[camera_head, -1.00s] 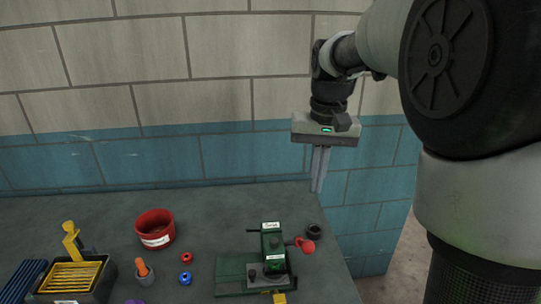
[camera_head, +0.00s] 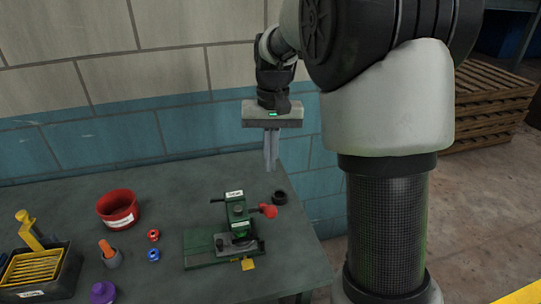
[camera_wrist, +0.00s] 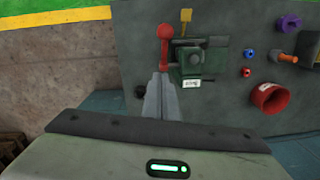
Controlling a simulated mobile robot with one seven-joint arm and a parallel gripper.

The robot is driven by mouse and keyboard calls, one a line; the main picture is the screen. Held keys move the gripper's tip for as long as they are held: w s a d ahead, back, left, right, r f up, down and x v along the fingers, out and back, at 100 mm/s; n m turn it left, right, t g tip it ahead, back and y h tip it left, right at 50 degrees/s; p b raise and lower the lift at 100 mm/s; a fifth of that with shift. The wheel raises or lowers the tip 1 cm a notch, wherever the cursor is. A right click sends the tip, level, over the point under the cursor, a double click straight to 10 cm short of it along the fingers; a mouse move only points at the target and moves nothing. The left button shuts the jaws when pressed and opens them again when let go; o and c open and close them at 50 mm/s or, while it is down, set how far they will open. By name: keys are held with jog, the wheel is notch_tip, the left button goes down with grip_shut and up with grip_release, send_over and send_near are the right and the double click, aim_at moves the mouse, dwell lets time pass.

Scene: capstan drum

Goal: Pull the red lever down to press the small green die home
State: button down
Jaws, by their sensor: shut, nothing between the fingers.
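The green press (camera_head: 238,212) stands on the right part of the grey table. Its red lever ends in a round red knob (camera_head: 268,211) sticking out to the right; in the wrist view the red lever (camera_wrist: 164,45) shows just beyond my fingertips. My gripper (camera_head: 271,168) is shut and empty, pointing down above and behind the knob in the head view. Its fingers (camera_wrist: 160,78) look close to the lever in the wrist view, but I cannot tell whether they touch it. I cannot make out the small green die against the green press.
A black ring (camera_head: 279,197) lies behind the knob. A yellow tab (camera_head: 248,264) is at the press's front edge. Left are red (camera_head: 154,235) and blue (camera_head: 153,255) rings, a red bowl (camera_head: 118,208), an orange peg (camera_head: 106,247) and a purple piece (camera_head: 103,292). The wall is behind.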

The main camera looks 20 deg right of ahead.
aim_at(267, 210)
jog(key=shift+s+a+f, duration=0.2)
jog(key=shift+s+f, duration=0.5)
jog(key=shift+f, duration=0.35)
jog(key=shift+s+a+f, duration=0.15)
jog(key=shift+s+f, duration=0.55)
jog(key=shift+f, duration=0.4)
jog(key=shift+s+a+f, duration=0.2)
jog(key=shift+s+f, duration=0.5)
jog(key=shift+f, duration=0.35)
jog(key=shift+f+b, duration=0.25)
jog(key=shift+b, duration=0.2)
